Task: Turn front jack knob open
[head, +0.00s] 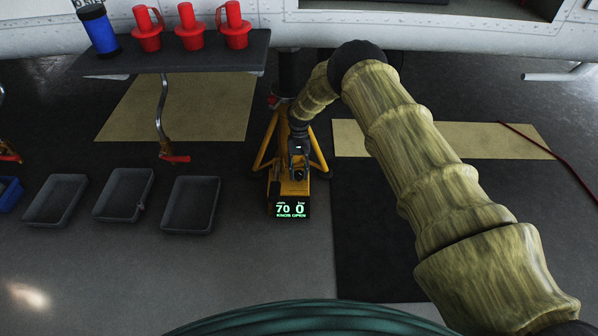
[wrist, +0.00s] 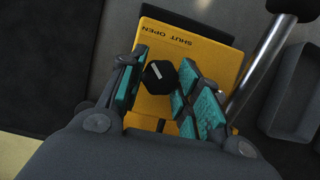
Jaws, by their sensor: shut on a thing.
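The yellow front jack (head: 291,187) stands on the floor under the aircraft, in the middle of the head view. Its lit display (head: 290,210) reads 70 and 0, with "KNOB OPEN" below. In the wrist view its yellow top plate (wrist: 190,60) carries the words SHUT and OPEN. The black knob (wrist: 158,74) with a white pointer line sits on this plate. My gripper (wrist: 155,82) has its teal-padded fingers on both sides of the knob and is shut on it. In the head view my gripper (head: 298,150) is over the jack and hides the knob.
A grey shelf (head: 170,55) at upper left holds red plugs (head: 190,32) and a blue canister (head: 100,32). Grey trays (head: 190,205) lie on the floor to the left. A metal bar (wrist: 258,65) rises beside the jack. A red cable (head: 550,155) lies at right.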

